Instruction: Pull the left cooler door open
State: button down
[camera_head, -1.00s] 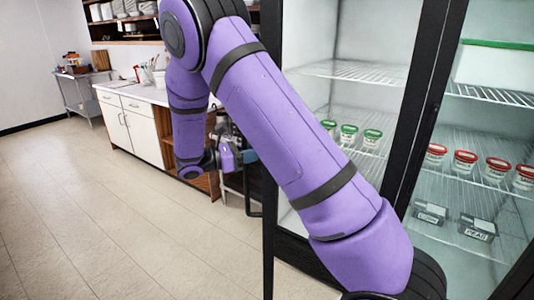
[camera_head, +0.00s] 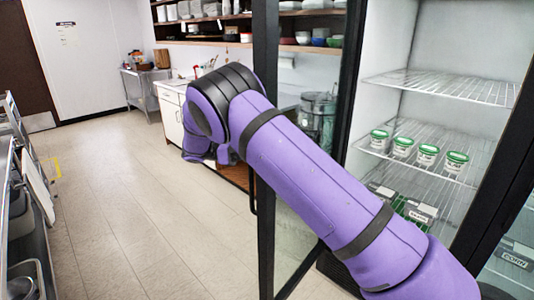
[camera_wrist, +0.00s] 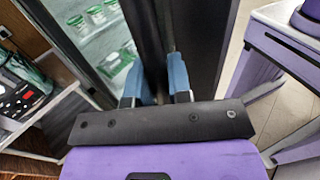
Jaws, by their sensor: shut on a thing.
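The left cooler door (camera_head: 266,120) is a glass door in a black frame. In the head view it stands swung out from the cooler at a wide angle, with the shelves open to view on its right. Part of its dark handle (camera_head: 253,190) shows at the door's outer edge. In the wrist view the blue fingers of my gripper (camera_wrist: 157,85) are closed on the dark handle bar beside the black frame. In the head view my purple arm hides the gripper and its grip.
Inside the cooler (camera_head: 440,90) are wire shelves with green-lidded tubs (camera_head: 428,153) and black labelled boxes. A counter with a white cabinet (camera_head: 171,118) stands behind the door. A steel rack (camera_head: 25,220) is at the far left. The tiled floor between is clear.

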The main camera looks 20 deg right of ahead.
jog(key=shift+w+a+g, duration=0.5)
jog(key=shift+w+a, duration=0.35)
jog(key=shift+w, duration=0.15)
jog(key=c, duration=1.1)
grip_release()
jog(key=shift+r, duration=0.1)
jog(key=shift+o, duration=0.2)
jog(key=shift+d, duration=0.1)
jog(key=shift+m, duration=0.3)
jog(key=v, duration=0.7)
jog(key=shift+a, duration=0.25)
jog(key=shift+w+r, duration=0.1)
